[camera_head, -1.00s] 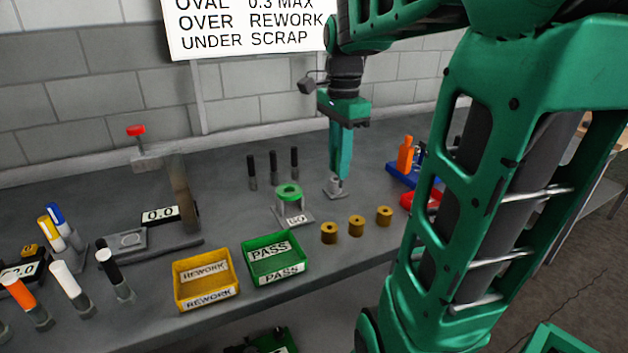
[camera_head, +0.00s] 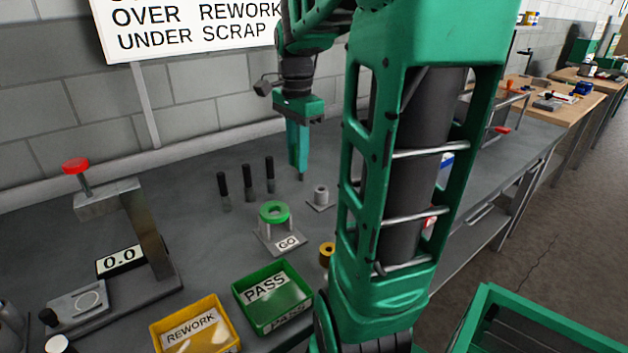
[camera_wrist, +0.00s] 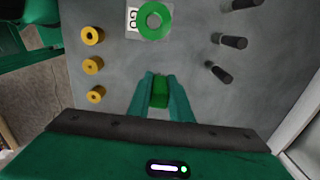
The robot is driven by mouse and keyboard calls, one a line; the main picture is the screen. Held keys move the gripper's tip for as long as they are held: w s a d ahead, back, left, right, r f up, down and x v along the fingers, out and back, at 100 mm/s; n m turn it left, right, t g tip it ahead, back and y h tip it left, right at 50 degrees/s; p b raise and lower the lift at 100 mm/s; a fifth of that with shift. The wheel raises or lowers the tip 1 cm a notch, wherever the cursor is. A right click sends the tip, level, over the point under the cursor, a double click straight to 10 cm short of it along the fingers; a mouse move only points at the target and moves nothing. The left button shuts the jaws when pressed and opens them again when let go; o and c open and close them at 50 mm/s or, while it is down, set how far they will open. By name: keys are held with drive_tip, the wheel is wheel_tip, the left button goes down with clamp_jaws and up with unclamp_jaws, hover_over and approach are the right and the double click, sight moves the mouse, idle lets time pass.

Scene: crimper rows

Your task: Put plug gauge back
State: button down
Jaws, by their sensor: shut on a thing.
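My gripper (camera_head: 299,172) is above the bench, its jaws shut on the plug gauge. In the wrist view my gripper (camera_wrist: 160,80) points down, and the plug gauge's green handle (camera_wrist: 160,92) shows between the fingers. In the head view the fingers hide most of the gauge; only a small dark end (camera_head: 301,178) shows below them, clear of the bench. A stand (camera_head: 320,205) with a square plate and short grey upright tube is just right of and below my fingertips. The stand cannot be made out in the wrist view.
A green ring gauge on a stand marked GO (camera_head: 274,213) is left of and in front of the plug stand. Several black-handled pins (camera_head: 248,178) stand farther left. Brass bushings (camera_wrist: 92,66) sit nearby. PASS (camera_head: 272,320) and REWORK (camera_head: 170,347) trays are at the front.

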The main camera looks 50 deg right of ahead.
drive_tip(key=shift+s+d+f, duration=0.15)
drive_tip(key=shift+d+f, duration=1)
drive_tip(key=shift+f, duration=0.2)
drive_tip(key=shift+s+d+f, duration=0.2)
drive_tip(key=shift+d+f, duration=0.95)
drive_tip(key=shift+f, duration=0.25)
drive_tip(key=shift+s+d+f, duration=0.15)
drive_tip(key=shift+d+f, duration=1)
drive_tip(key=shift+f, duration=0.2)
drive_tip(key=shift+f, duration=0.25)
drive_tip(key=c, duration=1.6)
unclamp_jaws()
drive_tip(key=shift+f, duration=0.1)
wheel_tip(320, 180, up, 12)
drive_tip(key=s+a+f+n, duration=0.3)
drive_tip(key=s+a+n, duration=0.1)
drive_tip(key=a, duration=0.1)
drive_tip(key=s+a+f+n, duration=0.4)
drive_tip(key=s+a+n, duration=0.1)
drive_tip(key=s+a+f+n, duration=0.4)
drive_tip(key=s+a+n, duration=0.1)
drive_tip(key=a, duration=0.1)
drive_tip(key=shift+f, duration=0.25)
